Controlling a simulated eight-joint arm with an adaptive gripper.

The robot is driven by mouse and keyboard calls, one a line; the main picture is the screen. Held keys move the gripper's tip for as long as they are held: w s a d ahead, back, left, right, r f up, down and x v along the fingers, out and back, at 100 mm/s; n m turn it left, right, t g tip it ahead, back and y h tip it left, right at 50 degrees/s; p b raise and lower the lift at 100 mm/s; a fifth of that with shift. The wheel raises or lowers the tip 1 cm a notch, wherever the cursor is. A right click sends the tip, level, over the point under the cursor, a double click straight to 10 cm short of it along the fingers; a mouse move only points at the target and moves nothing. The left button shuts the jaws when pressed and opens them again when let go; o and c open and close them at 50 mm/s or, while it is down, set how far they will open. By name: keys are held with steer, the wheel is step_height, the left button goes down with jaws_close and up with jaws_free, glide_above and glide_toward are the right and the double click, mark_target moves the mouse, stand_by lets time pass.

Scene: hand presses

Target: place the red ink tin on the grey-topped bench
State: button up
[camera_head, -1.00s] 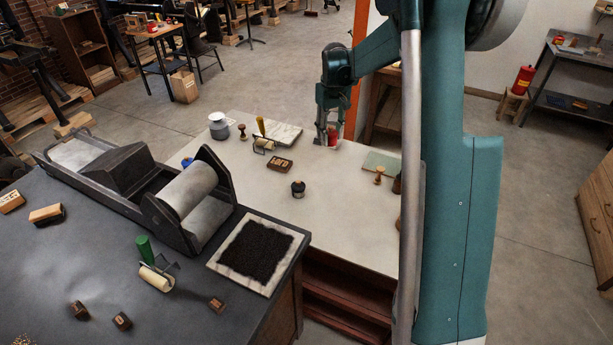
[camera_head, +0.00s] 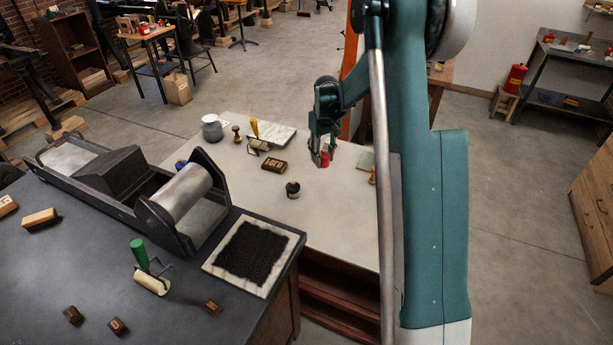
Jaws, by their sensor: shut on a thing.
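The red ink tin (camera_head: 325,159) is small and sits between the fingers of my gripper (camera_head: 322,157), over the far right part of the pale-topped bench (camera_head: 230,180). My gripper points down and is shut on the tin. I cannot tell whether the tin touches the pale top or hangs just above it. The grey-topped bench (camera_head: 80,240) is at the front left, with a dark grey surface.
The grey bench bears a roller press (camera_head: 130,185), an inked slab (camera_head: 252,252), a green-handled brayer (camera_head: 148,268) and several wooden blocks. On the pale bench stand a dark-topped jar (camera_head: 292,190), a type block (camera_head: 274,166) and a yellow-handled brayer (camera_head: 258,140).

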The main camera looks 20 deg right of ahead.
steer(key=shift+f, duration=3.05)
steer(key=shift+f+b, duration=0.35)
steer(key=shift+f, duration=1.5)
steer(key=shift+f, duration=0.2)
steer(key=o, duration=1)
steer(key=shift+r, duration=0.15)
step_height(320, 180, up, 12)
steer(key=shift+r+p, duration=0.1)
steer(key=shift+p, duration=0.35)
